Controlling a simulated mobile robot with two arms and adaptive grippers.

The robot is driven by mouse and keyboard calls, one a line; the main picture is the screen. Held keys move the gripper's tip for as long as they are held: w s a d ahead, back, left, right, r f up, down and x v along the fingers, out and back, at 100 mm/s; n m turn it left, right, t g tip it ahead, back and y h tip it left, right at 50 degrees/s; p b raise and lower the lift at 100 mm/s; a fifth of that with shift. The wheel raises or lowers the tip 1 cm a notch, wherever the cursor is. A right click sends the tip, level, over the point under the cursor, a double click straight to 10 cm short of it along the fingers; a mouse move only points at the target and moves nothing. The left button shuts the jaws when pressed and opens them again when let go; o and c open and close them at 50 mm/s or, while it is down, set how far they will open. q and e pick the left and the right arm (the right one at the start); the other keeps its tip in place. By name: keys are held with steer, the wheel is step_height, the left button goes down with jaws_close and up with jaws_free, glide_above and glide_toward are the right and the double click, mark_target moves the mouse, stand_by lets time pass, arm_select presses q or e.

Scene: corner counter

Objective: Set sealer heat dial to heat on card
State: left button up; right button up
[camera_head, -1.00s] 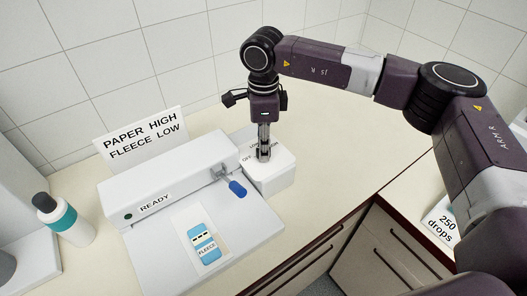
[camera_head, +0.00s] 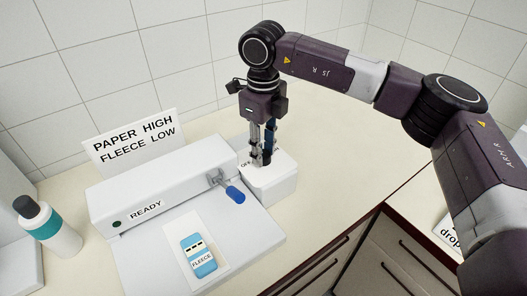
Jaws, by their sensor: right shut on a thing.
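The sealer (camera_head: 165,183) is a long white unit with a READY label, a dark green light and a blue-handled lever (camera_head: 235,195). A white dial box (camera_head: 279,183) joins its right end, with partly covered lettering on top. My right gripper (camera_head: 263,160) points down onto the box top and is shut on the heat dial, which its fingers hide. I cannot read the dial's setting. The card (camera_head: 131,139) behind the sealer reads PAPER HIGH, FLEECE LOW. A blue packet (camera_head: 199,257) labelled FLEECE lies on the sealer's front plate. My left gripper is out of view.
A white bottle with a teal band and dark cap (camera_head: 48,227) stands at the left. The counter (camera_head: 335,160) right of the dial box is clear. Drawers (camera_head: 345,265) lie below its front edge. A partly hidden label (camera_head: 452,236) shows at the right.

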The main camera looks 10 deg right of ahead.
steer(key=shift+w, duration=0.1)
stand_by(0.3)
steer(key=o, duration=1.2)
steer(key=shift+c, duration=0.2)
step_height(320, 180, up, 12)
